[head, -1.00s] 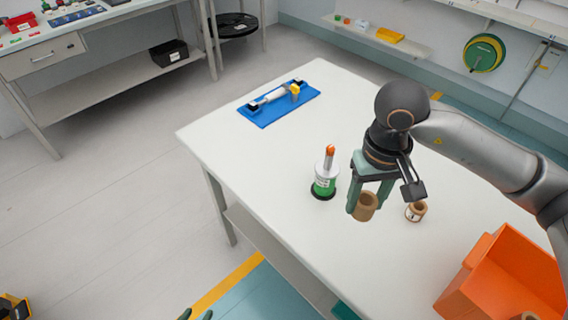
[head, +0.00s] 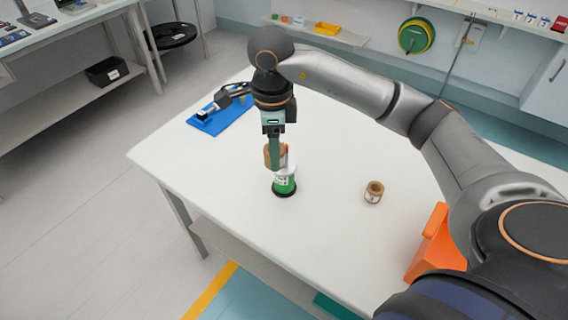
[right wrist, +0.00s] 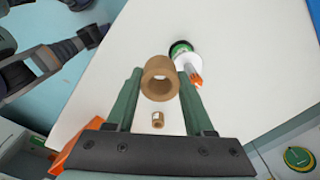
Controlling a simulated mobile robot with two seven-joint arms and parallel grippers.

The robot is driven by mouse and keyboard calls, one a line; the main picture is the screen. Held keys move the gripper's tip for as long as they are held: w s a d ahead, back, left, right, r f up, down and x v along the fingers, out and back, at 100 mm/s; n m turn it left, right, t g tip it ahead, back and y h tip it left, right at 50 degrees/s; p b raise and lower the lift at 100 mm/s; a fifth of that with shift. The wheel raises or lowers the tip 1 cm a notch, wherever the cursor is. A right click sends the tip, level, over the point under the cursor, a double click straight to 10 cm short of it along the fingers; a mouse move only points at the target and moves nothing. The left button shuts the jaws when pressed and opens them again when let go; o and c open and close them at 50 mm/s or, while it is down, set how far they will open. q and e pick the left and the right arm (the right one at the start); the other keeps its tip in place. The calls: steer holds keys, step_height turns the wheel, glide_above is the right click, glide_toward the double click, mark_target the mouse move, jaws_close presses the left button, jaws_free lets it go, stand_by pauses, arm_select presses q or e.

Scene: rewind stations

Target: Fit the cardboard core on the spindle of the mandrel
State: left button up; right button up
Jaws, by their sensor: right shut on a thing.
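The mandrel (head: 284,186) stands upright on the white table, with a green and white body on a black base. The core is next to the upper part of the mandrel, not around the spindle. Whether they touch, I cannot tell. My left gripper is not in view.
A second cardboard core (head: 374,193) stands on the table (head: 330,240) to the right. An orange bin (head: 436,247) is at the table's right side. A blue tray (head: 217,122) lies at the far left, partly behind my arm. Table between mandrel and second core is clear.

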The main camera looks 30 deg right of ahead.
steer(key=m, duration=0.3)
steer(key=w+d+m, duration=0.1)
steer(key=m, duration=0.1)
steer(key=shift+w+d+r, duration=0.1)
steer(key=shift+r, duration=0.25)
steer(key=w+d+m, duration=0.1)
steer(key=m, duration=0.4)
steer(key=w+d+r+m, duration=0.1)
steer(key=m, duration=0.5)
steer(key=d+r+m, duration=0.1)
steer(key=m, duration=0.4)
steer(key=shift+w+d+m, duration=0.35)
steer(key=shift+w+m, duration=0.05)
steer(key=shift+f+m, duration=0.2)
steer(key=shift+m, duration=0.1)
glide_toward(284, 171)
steer(key=f, duration=0.2)
steer(key=w+f, duration=0.1)
steer(key=d+f+p, duration=0.1)
steer(key=f, duration=0.1)
steer(key=shift+w+d+f, duration=0.1)
steer(key=shift+w+f, duration=0.25)
